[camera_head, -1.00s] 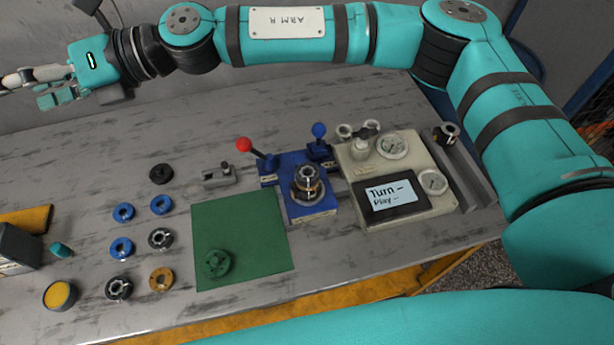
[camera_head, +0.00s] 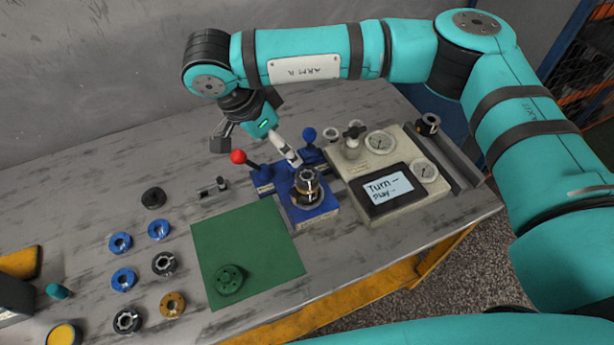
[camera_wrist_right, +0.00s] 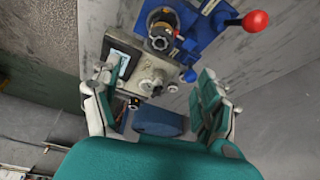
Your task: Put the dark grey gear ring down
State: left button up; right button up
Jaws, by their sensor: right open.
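My right gripper (camera_head: 290,154) is open and points down behind the blue fixture (camera_head: 318,213). In the right wrist view the two fingers of the right gripper (camera_wrist_right: 156,88) are spread wide with nothing between them. A dark grey and metallic ring (camera_head: 308,178) sits on top of a bronze-coloured part on the fixture; it also shows in the wrist view (camera_wrist_right: 160,38), beyond the fingertips. Two similar dark rings (camera_head: 164,263) (camera_head: 127,320) lie flat on the table at left. I cannot tell which is the dark grey gear ring. My left gripper is not in view.
A red-knobbed lever (camera_head: 238,157) and a blue-knobbed lever (camera_head: 309,134) rise beside the fixture. A gauge panel (camera_head: 408,202) stands to its right. Blue rings (camera_head: 123,279) and a copper ring (camera_head: 173,304) lie left.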

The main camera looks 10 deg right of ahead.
jog(key=p, duration=0.3)
send_over(306, 174)
jog(key=a, duration=0.2)
jog(key=f, duration=0.6)
jog(key=s+f, duration=0.1)
jog(key=f, duration=0.2)
jog(key=shift+f, duration=0.25)
jog(key=p+x, duration=0.3)
jog(key=x, duration=0.1)
jog(key=shift+w+d+f, duration=0.15)
jog(key=shift+d+f, duration=0.05)
jog(key=shift+f, duration=0.15)
jog(key=shift+d+f, duration=0.1)
jog(key=shift+f, duration=0.2)
jog(key=shift+w, duration=0.1)
grip_shut()
jog(key=shift+r, duration=0.1)
